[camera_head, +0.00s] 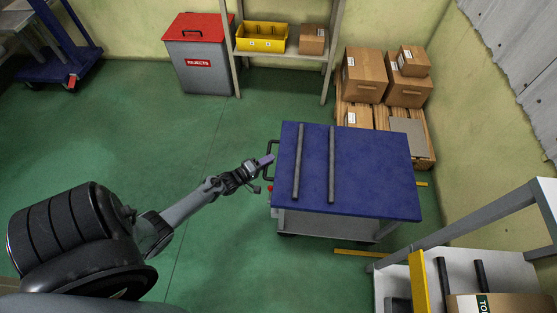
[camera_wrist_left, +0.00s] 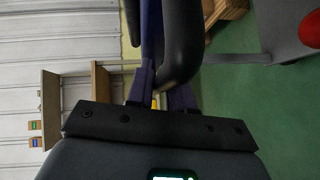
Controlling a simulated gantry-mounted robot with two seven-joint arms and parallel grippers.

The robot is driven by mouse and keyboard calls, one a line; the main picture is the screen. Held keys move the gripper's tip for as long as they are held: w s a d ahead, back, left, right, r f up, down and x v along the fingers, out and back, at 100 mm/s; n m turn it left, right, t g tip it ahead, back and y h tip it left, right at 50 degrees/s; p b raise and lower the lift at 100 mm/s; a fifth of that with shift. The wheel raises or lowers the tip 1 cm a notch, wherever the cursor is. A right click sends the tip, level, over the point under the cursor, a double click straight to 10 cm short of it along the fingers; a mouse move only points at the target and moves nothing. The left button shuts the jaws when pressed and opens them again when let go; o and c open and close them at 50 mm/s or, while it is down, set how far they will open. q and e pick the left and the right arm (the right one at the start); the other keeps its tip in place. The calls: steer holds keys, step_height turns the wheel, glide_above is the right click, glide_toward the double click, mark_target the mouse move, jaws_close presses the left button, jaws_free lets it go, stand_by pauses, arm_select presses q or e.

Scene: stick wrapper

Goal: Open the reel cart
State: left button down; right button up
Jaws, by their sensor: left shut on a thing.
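The reel cart (camera_head: 375,175) has a blue top with two dark bars (camera_head: 332,165) lying across it and grey lower parts. A black handle (camera_head: 270,147) sticks out from its left side. My left gripper (camera_head: 265,160) reaches this handle from the left and is shut on it, its purple fingers at the bar. In the left wrist view the black curved handle (camera_wrist_left: 183,45) passes close in front of the gripper (camera_wrist_left: 163,95) and hides part of the fingers. My right gripper is not in view.
A grey rejects bin (camera_head: 200,70) with a red lid and a shelf with a yellow tray (camera_head: 261,37) stand at the back. Cardboard boxes (camera_head: 364,75) are stacked behind the cart. A grey rack (camera_head: 450,237) is at lower right. Green floor is clear left of the cart.

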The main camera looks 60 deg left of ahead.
arm_select(q)
steer(key=shift+s+a+r, duration=0.1)
steer(key=shift+s+a, duration=0.3)
steer(key=c, duration=1.1)
jaws_free()
steer(key=s+r+p, duration=0.1)
steer(key=s+p, duration=0.3)
steer(key=s, duration=0.6)
steer(key=shift+s+d+r, duration=0.2)
steer(key=shift+s+d, duration=0.1)
steer(key=shift+d, duration=0.1)
